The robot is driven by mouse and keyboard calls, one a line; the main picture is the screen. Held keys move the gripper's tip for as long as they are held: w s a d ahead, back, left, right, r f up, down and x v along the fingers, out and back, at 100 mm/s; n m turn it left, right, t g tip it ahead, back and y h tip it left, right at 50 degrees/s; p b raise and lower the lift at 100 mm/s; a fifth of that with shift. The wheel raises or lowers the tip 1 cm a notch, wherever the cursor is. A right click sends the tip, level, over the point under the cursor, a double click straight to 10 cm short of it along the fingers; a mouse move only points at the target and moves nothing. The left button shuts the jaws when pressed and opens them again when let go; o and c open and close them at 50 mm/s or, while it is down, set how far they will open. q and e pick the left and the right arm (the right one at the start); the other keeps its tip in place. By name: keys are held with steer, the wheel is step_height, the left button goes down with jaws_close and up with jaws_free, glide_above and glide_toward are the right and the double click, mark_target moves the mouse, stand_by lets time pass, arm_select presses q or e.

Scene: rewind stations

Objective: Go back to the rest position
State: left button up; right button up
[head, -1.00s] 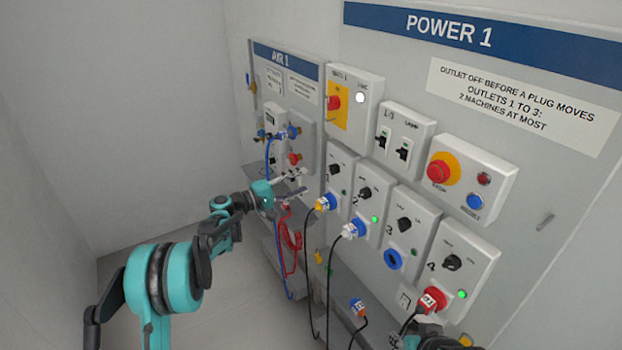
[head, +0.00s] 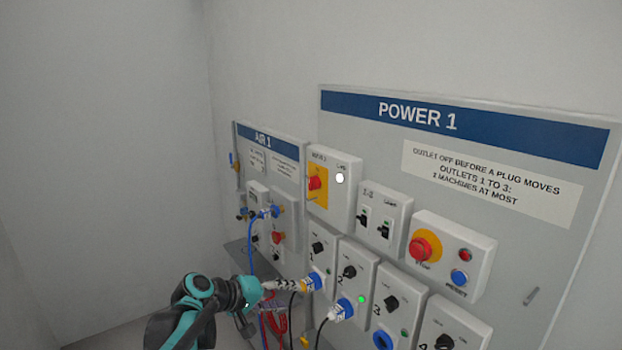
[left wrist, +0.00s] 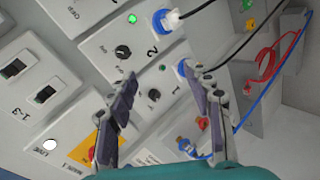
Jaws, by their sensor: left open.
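My left gripper (head: 284,284) shows at the lower middle of the head view, in front of the panel beside outlet 1's plug. In the left wrist view its two fingers (left wrist: 160,76) are spread with nothing between the tips. Outlet 1's knob (left wrist: 153,95) shows between the fingers in the left wrist view. My right gripper is out of view.
The POWER 1 board (head: 560,235) carries a white plug (head: 342,309) at outlet 2, whose lamp is green, and a red stop button (head: 425,248). The AIR 1 board (head: 291,178) stands left of it. Red and blue hoses (left wrist: 272,62) hang close by. Free room lies left.

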arm_select(q)
steer(key=s+a+f+m+y, duration=0.1)
steer(key=s+a+f+y, duration=0.2)
steer(key=s, duration=0.6)
steer(key=s+a+f+m+y, duration=0.2)
steer(key=s+a+f+y, duration=0.1)
steer(key=s, duration=0.6)
steer(key=s+a+f+m+y, duration=0.1)
steer(key=s+a+f+y, duration=0.2)
steer(key=s, duration=0.7)
steer(key=shift+a+g, duration=0.3)
steer(key=shift+a, duration=0.55)
